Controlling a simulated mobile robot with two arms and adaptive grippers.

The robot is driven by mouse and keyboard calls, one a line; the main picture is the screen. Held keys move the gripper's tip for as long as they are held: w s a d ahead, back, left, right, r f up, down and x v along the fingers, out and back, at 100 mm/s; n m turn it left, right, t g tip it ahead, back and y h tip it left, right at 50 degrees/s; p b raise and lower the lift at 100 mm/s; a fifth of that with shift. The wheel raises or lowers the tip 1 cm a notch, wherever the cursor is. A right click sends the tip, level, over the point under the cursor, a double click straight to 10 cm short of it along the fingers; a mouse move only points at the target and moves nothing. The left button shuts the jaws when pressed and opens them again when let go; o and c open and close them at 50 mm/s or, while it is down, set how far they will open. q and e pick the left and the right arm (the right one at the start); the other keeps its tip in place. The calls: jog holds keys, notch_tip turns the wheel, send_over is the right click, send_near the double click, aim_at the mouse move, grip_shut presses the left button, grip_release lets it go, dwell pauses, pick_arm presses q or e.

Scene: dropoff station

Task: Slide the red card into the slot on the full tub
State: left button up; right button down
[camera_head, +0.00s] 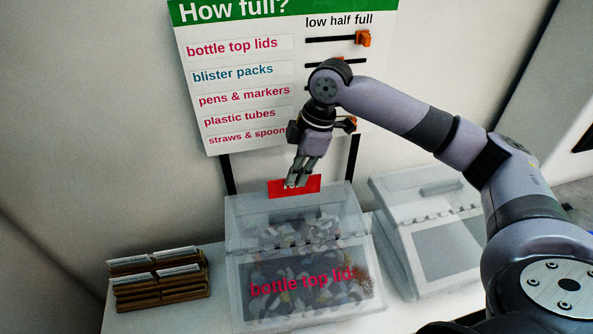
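The red card (309,185) is a small flat rectangle, held just above the back top edge of the clear tub marked "bottle top lids" (236,222). My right gripper (292,184) points down and is shut on the card near its middle. The tub holds many mixed small pieces behind its see-through front. Its slot is not clear to see, and I cannot tell whether the card's lower edge touches the tub. My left gripper is out of view.
A "How full?" board (240,70) with orange sliders (363,39) stands behind my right arm. A second, pale lidded tub (395,225) stands to the right. A brown rack with white cards (160,292) sits at left on the white table (216,260).

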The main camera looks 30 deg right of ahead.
aim_at(297, 194)
jog(key=shift+d+f, duration=0.1)
jog(key=shift+f, duration=0.55)
notch_tip(297, 194, down, 4)
jog(key=b, duration=0.5)
jog(key=shift+f+b, duration=0.15)
jog(key=shift+b, duration=0.15)
jog(key=shift+f, duration=0.2)
jog(key=shift+w+f, duration=0.1)
jog(key=shift+f, duration=0.55)
jog(key=shift+f, duration=0.75)
jog(key=c, duration=1.7)
grip_release()
jog(key=shift+r, duration=0.1)
jog(key=v, duration=1.1)
jog(key=shift+d+r, duration=0.15)
jog(key=shift+r, duration=0.25)
